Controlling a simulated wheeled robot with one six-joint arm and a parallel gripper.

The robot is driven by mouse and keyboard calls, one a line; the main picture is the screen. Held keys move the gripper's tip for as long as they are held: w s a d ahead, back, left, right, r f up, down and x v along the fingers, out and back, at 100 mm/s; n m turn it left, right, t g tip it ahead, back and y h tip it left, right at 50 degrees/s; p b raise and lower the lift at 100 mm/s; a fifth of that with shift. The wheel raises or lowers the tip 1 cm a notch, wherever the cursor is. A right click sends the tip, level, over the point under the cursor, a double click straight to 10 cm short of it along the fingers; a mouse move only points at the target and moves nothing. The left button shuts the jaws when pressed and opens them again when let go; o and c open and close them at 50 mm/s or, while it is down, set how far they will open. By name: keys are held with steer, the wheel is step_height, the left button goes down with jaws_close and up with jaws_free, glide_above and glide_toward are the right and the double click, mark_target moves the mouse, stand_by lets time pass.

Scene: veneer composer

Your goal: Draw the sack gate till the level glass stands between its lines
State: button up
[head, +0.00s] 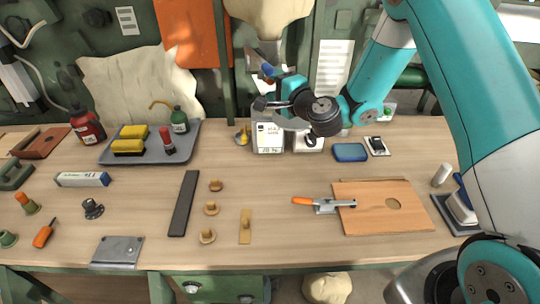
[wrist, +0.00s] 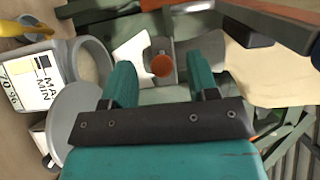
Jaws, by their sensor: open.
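A cream sack (head: 268,14) hangs at the top middle of the head view, with a grey metal spout (head: 266,50) under it. My gripper (head: 264,90) is beside and below this spout, above the bench. In the wrist view its two teal fingers (wrist: 161,85) stand apart. A round orange-red knob (wrist: 162,66) on a grey metal piece shows between and beyond the fingers; I cannot tell whether they touch it. A container with a MAX/MIN label (wrist: 40,82) shows at the left; it stands below my gripper in the head view (head: 269,138). The level inside is not readable.
A grey tray (head: 190,148) with sponges and bottles is at the left. A blue pad (head: 350,152) lies right of the labelled container. Small wooden knobs and a dark bar (head: 184,203) lie in front.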

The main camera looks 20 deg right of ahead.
steer(key=s+b, duration=0.1)
steer(key=s, duration=0.1)
steer(key=s+a+b, duration=0.1)
steer(key=b, duration=0.1)
steer(key=shift+s, duration=0.4)
